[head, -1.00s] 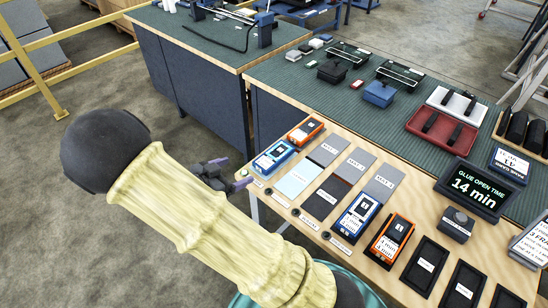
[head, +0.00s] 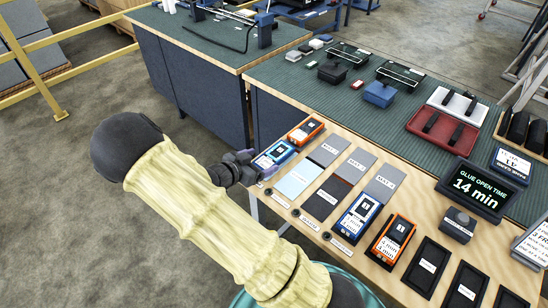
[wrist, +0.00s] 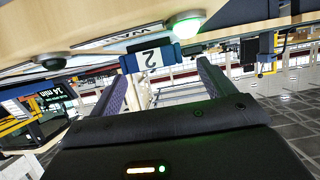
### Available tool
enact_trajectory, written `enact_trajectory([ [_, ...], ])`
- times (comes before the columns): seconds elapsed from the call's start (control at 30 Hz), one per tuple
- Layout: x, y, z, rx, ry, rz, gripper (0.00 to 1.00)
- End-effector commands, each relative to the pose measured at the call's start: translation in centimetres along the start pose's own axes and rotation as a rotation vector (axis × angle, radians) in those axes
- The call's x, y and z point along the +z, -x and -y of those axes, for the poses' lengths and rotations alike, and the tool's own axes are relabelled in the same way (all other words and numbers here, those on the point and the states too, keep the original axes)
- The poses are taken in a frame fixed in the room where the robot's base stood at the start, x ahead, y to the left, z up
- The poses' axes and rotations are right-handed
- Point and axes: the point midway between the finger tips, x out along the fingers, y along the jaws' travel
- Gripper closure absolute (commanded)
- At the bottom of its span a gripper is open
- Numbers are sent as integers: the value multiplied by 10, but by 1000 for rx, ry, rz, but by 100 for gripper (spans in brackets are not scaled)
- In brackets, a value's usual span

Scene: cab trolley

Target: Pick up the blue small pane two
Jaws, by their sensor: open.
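The blue small pane two (head: 279,153) lies at the near left corner of the wooden board, beside an orange one. My gripper (head: 259,165) is right at its near left end and hides part of it. In the wrist view the blue piece with a white "2" label (wrist: 151,58) shows between and beyond my fingertips (wrist: 163,78). The fingers are spread apart, with nothing held between them. I cannot tell whether either finger touches the piece.
An orange pane (head: 305,131) lies just behind. Grey, light blue and dark slots (head: 320,197) are to the right, then another blue pane (head: 357,216) and an orange one (head: 390,240). A glue timer (head: 476,190) reads 14 min. Open floor (head: 60,210) lies left.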

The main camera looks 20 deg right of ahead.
Motion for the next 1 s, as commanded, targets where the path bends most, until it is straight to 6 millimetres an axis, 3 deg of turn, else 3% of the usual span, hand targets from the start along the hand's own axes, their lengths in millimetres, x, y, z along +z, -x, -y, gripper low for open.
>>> enact_trajectory([
  [0.43,-1,-49,-4,2,1,-1,18],
  [1.0,-1,-52,-4,0,0,0,18],
])
